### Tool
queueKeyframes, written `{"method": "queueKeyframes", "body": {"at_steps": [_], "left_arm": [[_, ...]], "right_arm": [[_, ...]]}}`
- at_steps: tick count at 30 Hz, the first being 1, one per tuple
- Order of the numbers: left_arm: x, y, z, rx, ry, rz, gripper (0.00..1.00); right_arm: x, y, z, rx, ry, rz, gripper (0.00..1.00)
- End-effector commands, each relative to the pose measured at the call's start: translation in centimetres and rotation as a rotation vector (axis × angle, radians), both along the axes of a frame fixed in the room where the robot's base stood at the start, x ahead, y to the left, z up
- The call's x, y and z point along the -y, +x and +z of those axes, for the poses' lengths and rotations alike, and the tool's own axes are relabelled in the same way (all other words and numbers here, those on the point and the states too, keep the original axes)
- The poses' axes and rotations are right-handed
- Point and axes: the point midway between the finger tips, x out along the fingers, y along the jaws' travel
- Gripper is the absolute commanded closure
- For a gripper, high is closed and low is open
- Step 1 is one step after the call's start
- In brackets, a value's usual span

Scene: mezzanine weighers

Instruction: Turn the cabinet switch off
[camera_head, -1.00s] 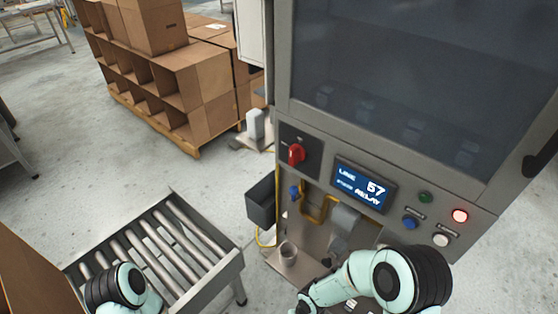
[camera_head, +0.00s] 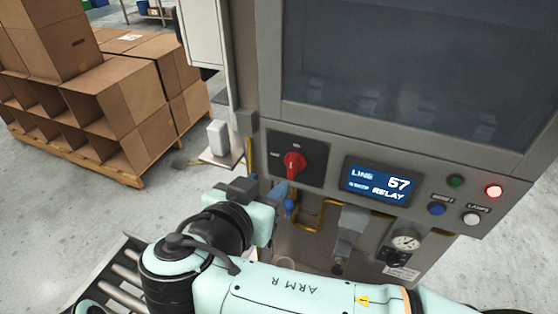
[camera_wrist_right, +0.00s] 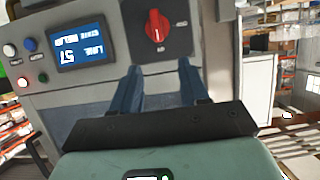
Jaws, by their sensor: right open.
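The cabinet switch (camera_head: 294,163) is a red rotary knob on a black square plate on the grey cabinet front. Its handle stands roughly upright, in line with the label above it; another label sits to its left. In the right wrist view the knob (camera_wrist_right: 155,27) appears upside down, just beyond the fingers. My right gripper (camera_head: 272,187) is below and left of the knob in the head view. In the wrist view its two blue fingers (camera_wrist_right: 160,82) are apart, with nothing between them, and not touching the knob. My left gripper is out of view.
A small shelf (camera_head: 222,156) juts out at left.

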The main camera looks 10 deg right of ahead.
Motion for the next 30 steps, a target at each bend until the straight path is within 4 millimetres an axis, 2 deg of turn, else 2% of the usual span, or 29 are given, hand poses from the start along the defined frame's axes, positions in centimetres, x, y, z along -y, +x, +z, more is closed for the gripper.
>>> {"method": "queueKeyframes", "body": {"at_steps": [5, 15, 21, 30], "left_arm": [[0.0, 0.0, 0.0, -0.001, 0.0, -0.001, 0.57], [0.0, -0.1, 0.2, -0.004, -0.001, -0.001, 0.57], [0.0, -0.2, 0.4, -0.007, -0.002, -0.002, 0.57], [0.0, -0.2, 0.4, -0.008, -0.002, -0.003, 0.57]], "right_arm": [[1.0, 1.1, -0.3, 0.009, 0.003, -0.01, 0.55], [4.6, 6.4, -3.0, 0.004, 0.001, -0.009, 0.55], [6.2, 8.9, -4.3, 0.003, 0.002, -0.008, 0.55], [7.0, 10.2, -4.9, 0.004, 0.004, -0.005, 0.55]]}}
